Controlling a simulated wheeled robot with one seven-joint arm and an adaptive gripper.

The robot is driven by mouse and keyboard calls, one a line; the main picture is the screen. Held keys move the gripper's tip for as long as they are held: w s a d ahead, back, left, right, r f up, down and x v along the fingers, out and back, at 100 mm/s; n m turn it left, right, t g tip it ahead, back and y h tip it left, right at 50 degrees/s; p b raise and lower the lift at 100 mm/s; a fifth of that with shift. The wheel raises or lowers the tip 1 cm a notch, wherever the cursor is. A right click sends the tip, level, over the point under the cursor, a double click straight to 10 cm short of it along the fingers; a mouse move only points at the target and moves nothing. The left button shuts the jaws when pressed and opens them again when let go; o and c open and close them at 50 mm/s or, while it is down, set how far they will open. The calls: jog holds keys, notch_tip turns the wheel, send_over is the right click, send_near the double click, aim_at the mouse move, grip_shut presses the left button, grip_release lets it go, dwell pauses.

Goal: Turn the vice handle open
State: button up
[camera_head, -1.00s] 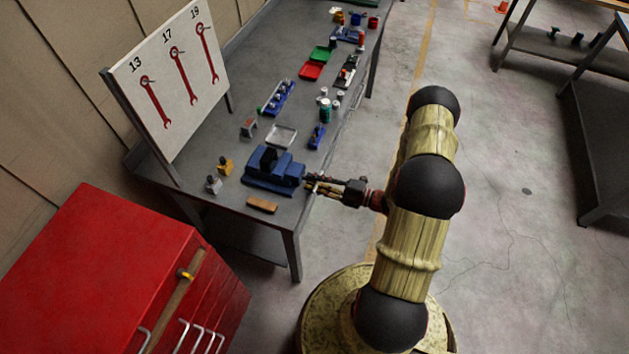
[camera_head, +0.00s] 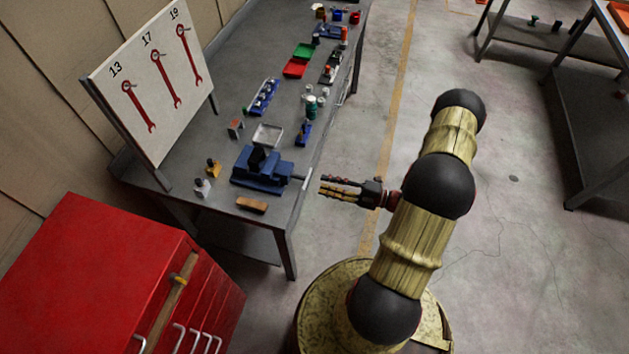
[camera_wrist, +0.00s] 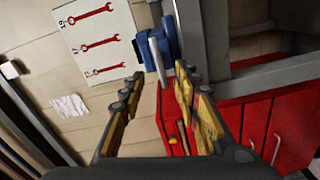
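The blue vice (camera_head: 262,172) stands on the near end of the grey workbench. Its light grey handle (camera_head: 299,177) sticks out at the vice's right side, by the bench edge. My gripper (camera_head: 322,185) is open and empty, just right of the handle and apart from it, with its fingers pointing at the vice. In the wrist view the handle (camera_wrist: 157,60) is a pale bar, slightly tilted, seen between my two spread fingertips (camera_wrist: 159,71). Part of the blue vice (camera_wrist: 147,52) shows behind it.
The workbench (camera_head: 220,135) carries trays, small tools and bottles beyond the vice. A wooden block (camera_head: 252,205) lies near the vice. A red cabinet (camera_head: 90,270) with a partly open drawer stands at lower left. Bare floor lies right of the bench.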

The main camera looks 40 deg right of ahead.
jog(key=shift+v, duration=1.55)
